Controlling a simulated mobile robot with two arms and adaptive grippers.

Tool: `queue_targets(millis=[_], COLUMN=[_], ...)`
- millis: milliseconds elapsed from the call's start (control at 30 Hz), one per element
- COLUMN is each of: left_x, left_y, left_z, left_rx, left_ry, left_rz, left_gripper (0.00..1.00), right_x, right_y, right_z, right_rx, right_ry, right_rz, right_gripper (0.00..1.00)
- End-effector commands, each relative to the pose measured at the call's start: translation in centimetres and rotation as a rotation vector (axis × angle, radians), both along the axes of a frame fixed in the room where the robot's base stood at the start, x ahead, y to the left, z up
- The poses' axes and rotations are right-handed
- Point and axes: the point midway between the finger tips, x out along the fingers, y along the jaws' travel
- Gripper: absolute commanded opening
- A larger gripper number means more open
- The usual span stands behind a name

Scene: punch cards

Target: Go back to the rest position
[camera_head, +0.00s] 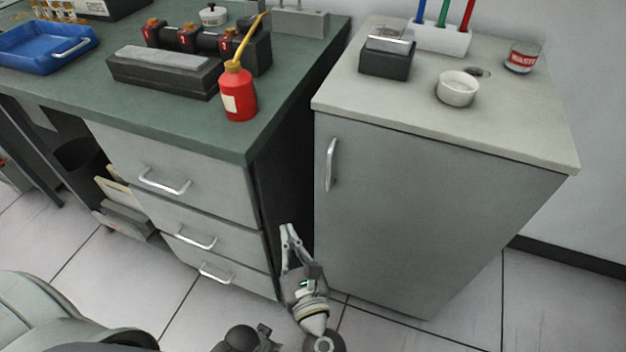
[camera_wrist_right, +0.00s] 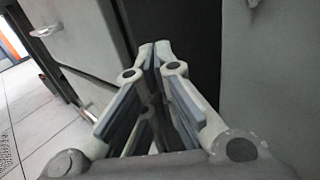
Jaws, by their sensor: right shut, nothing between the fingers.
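My right gripper (camera_head: 289,238) points up toward the dark gap between the drawer unit and the grey cabinet in the head view. In the right wrist view its fingers (camera_wrist_right: 155,50) meet at the tips, with nothing held between them. My left gripper does not show in the head view.
A green-topped desk (camera_head: 215,135) with drawers stands at left. It holds a red oil can (camera_head: 238,95), a blue tray (camera_head: 35,55) and a sharpening stone (camera_head: 165,62). Tiled floor (camera_head: 200,310) lies in front.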

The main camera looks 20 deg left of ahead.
Motion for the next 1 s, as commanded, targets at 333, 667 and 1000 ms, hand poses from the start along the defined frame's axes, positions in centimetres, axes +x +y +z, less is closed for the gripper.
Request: queue_targets(millis=[333,667,1000], left_x=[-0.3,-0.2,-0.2], left_y=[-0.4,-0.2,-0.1], left_z=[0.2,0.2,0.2], left_rx=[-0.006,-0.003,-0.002], left_ry=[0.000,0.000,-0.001], left_rz=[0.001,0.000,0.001], left_gripper=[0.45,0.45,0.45], right_x=[1.5,2.5,-8.4], right_y=[-3.0,-20.0,-34.0], right_z=[-2.5,-17.2,-29.8], right_rx=[0.125,0.923,1.891], right_ry=[0.168,0.909,1.192], right_rz=[-0.098,-0.765,-1.647], right_gripper=[0.00,0.00,0.00])
